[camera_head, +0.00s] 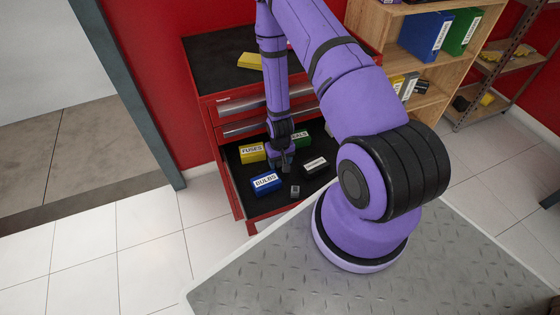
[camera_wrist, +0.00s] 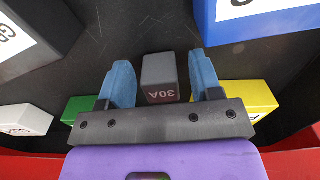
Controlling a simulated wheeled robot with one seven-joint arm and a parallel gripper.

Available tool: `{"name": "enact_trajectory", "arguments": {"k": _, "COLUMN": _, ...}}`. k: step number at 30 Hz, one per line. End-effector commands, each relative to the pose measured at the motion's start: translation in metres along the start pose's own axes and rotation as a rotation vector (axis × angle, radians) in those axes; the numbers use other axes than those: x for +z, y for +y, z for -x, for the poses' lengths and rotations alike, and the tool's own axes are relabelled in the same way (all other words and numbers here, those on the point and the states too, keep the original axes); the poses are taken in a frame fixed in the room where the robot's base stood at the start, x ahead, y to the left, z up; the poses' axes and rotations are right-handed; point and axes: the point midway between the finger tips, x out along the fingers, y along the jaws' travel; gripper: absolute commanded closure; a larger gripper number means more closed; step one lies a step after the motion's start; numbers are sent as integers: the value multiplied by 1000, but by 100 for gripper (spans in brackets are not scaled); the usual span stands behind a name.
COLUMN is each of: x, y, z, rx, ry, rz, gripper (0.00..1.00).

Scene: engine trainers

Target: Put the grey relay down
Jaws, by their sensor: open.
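The grey relay (camera_head: 295,191) is a small dark grey block standing on the black floor of the open drawer, near the drawer's front. In the wrist view the relay (camera_wrist: 159,72), marked 30A, appears between and beyond my two blue fingertips, with gaps on both sides. My gripper (camera_head: 284,167) points down into the drawer, just behind the relay in the head view. It also shows in the wrist view (camera_wrist: 161,80). It is open and not clamped on the relay. The exact height of the fingertips is hard to tell.
In the red cabinet's drawer (camera_head: 237,207), a blue BULBS box (camera_head: 266,183) lies left of the relay, a yellow FUSES box (camera_head: 252,152) behind it, a dark labelled box (camera_head: 315,167) to the right, and a green box (camera_head: 300,141) farther back. Bare floor surrounds the relay.

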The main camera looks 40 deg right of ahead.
Motion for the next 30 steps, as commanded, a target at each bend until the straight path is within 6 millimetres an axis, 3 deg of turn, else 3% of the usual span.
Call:
{"name": "enact_trajectory", "arguments": {"k": 21, "x": -1, "y": 0, "z": 102, "rx": 0, "ry": 3, "rz": 0, "gripper": 41}}
{"name": "enact_trajectory", "arguments": {"k": 30, "x": 0, "y": 0, "z": 120, "rx": 0, "ry": 0, "rz": 0, "gripper": 41}}
